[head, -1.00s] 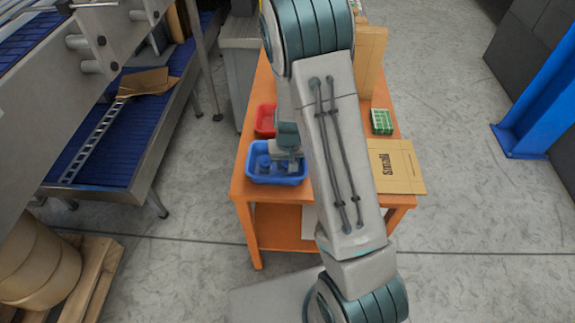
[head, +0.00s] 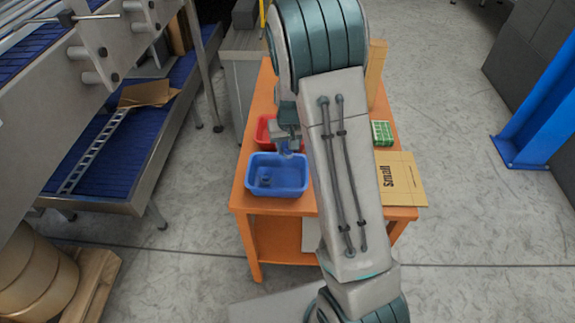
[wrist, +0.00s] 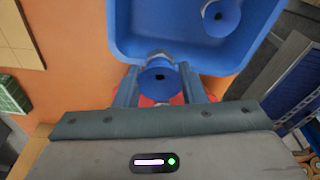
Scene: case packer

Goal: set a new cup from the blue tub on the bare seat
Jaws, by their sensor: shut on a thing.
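The blue tub (head: 292,190) stands at the front left of the orange table. One blue cup (head: 265,181) is inside it; in the wrist view this cup (wrist: 221,18) is near the tub's right side. My gripper (wrist: 160,85) is shut on another blue cup (wrist: 158,82), a round piece with a dark centre hole and a pale metal fitting. The held cup is beside the tub's rim in the wrist view. In the head view my gripper (head: 287,150) is behind the tub, near the red tub. The bare seat cannot be made out.
A red tub (head: 263,130) sits behind the blue one, partly hidden by my arm. A green-and-white box (head: 382,133) and a flat cardboard piece marked "Small" (head: 402,180) lie at the table's right. A conveyor with a blue belt (head: 95,165) stands to the left.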

